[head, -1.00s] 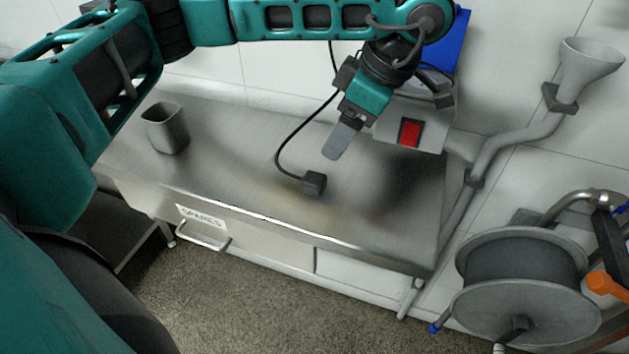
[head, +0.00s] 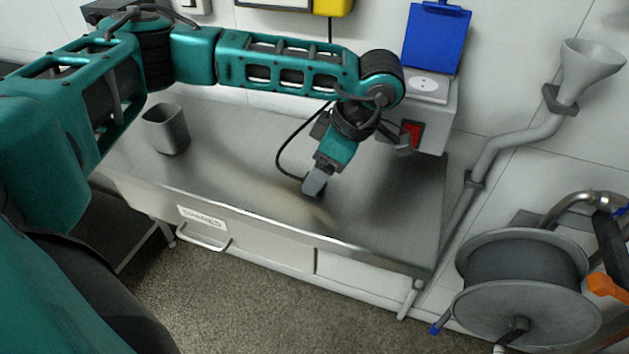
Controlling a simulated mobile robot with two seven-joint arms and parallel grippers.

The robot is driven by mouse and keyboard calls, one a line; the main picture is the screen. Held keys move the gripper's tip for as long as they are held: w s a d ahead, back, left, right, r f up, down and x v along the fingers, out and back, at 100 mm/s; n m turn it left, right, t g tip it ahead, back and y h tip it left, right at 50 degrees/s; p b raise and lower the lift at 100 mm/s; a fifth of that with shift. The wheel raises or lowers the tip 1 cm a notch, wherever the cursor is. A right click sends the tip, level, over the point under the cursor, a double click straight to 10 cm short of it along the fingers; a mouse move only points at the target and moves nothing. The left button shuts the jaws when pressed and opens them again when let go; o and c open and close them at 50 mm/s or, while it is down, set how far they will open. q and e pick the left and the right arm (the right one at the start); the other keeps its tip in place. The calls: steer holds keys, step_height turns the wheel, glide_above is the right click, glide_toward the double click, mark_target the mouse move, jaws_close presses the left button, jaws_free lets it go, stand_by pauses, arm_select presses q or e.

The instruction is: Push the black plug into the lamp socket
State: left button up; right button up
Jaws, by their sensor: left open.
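The black plug lies on the steel bench and is mostly hidden behind my left gripper (head: 315,183). Its black cable (head: 281,160) curves up and to the left from it. My left gripper is open and points down at the plug, with a grey finger in front of it. I cannot tell whether the fingers touch the plug. A white round-faced socket (head: 427,86) sits on top of a grey wall box, its blue lid (head: 436,38) standing open behind it. I see no label marking it as the lamp socket. My right gripper is not in view.
The steel bench (head: 236,180) has a grey cup (head: 166,129) at its left. A red switch (head: 412,133) is on the grey box's front. A grey funnel pipe (head: 525,133) and a hose reel (head: 524,285) are at the right. The bench's front right is clear.

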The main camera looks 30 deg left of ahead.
arm_select(q)
steer(key=shift+x, duration=1.1)
steer(key=shift+c, duration=0.4)
steer(key=c, duration=1)
steer(key=shift+r, duration=0.1)
step_height(320, 180, up, 20)
steer(key=p, duration=0.2)
